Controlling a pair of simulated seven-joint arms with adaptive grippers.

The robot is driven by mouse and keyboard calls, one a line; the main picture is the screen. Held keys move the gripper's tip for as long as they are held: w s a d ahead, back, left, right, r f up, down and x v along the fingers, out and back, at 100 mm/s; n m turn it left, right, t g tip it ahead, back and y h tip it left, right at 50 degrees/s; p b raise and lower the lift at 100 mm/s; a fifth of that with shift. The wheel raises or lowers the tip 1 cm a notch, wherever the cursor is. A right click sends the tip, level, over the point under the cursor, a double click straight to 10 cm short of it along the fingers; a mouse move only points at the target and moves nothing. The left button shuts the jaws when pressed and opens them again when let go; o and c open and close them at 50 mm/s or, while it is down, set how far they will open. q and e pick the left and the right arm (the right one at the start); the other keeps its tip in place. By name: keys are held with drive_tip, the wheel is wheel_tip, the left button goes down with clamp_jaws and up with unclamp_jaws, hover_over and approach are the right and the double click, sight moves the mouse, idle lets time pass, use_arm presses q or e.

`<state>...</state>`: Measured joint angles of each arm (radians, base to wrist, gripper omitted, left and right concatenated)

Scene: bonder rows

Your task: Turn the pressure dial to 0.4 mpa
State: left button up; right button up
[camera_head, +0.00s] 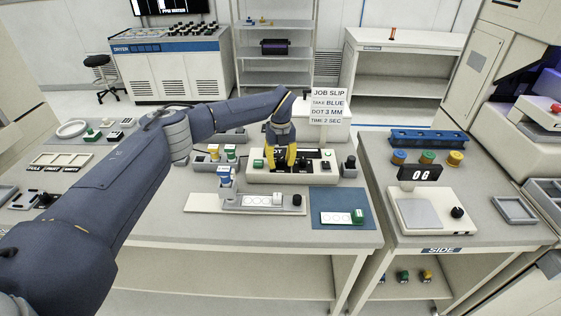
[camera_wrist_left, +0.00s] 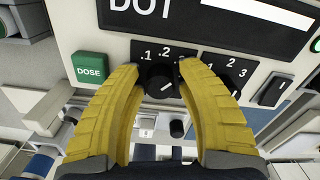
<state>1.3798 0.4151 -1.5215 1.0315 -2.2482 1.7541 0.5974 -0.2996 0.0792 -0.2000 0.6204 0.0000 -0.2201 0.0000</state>
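The dispenser box (camera_head: 262,176) stands on the middle table with a dark panel and dials on its front. My left gripper (camera_head: 283,165) reaches down to this front. In the left wrist view its yellow fingers (camera_wrist_left: 162,72) stand on either side of a black dial (camera_wrist_left: 162,84). The dial's white mark slants to the upper right. The numbers .1 and .2 show above it; others are partly hidden by the right finger. The fingertips are very close to the dial's sides; I cannot tell whether both touch. My right gripper is not in view.
A green DOSE button (camera_wrist_left: 90,68) is left of the dial. A second dial scale (camera_wrist_left: 232,72) and a switch (camera_wrist_left: 275,89) are to the right. A job slip (camera_head: 328,106) stands behind the box. A blue mat (camera_head: 340,202) lies in front. A scale (camera_head: 430,211) stands on the side table.

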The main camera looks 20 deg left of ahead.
sight(281, 158)
use_arm(q)
clamp_jaws()
drive_tip(key=m, duration=0.3)
drive_tip(key=shift+m, duration=2.5)
drive_tip(key=shift+o, duration=1.8)
unclamp_jaws()
drive_tip(key=shift+r, duration=0.15)
wheel_tip(281, 158, up, 12)
